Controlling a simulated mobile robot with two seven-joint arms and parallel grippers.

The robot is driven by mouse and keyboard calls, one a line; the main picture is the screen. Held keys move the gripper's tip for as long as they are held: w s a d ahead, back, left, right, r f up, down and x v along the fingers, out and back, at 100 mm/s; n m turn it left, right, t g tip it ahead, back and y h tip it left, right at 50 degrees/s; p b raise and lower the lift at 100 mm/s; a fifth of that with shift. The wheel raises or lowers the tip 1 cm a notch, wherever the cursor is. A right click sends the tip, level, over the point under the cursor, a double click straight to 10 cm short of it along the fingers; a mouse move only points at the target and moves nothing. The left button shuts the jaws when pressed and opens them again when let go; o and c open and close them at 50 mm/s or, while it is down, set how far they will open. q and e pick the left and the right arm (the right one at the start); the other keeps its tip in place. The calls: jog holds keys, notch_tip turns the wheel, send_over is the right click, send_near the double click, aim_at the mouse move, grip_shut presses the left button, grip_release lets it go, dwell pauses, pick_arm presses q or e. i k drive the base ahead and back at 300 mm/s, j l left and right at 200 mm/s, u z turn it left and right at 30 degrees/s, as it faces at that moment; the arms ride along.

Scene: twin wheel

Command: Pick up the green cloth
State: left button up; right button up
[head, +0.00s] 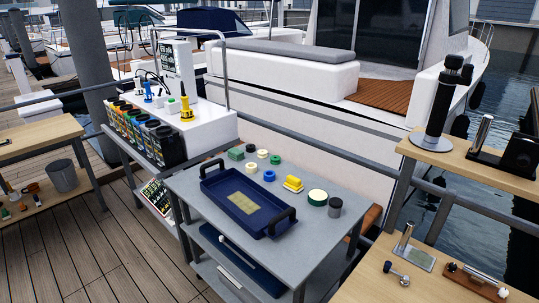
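A flat yellowish-green rectangle (243,204) lies inside the tray. A round piece with a green side and pale top (317,197) stands to the right of the tray. Neither of my grippers is in view.
Several small round pieces, a yellow block (293,184) and a dark grey cylinder (335,207) stand beside the tray. A white-topped cart (210,118) is behind left. A wooden bench (365,290) with metal tools is at the right. The deck at front left is clear.

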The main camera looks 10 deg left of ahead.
aim_at(235, 153)
jog(key=j+z, duration=0.25)
jog(key=z, duration=0.15)
jog(key=j+z, duration=0.55)
jog(key=z, duration=0.2)
jog(key=k+j+z, duration=0.15)
jog(key=j, duration=0.2)
jog(key=j+z, duration=0.2)
jog(key=j, duration=0.15)
jog(key=k+j+z, duration=0.15)
jog(key=j, duration=0.15)
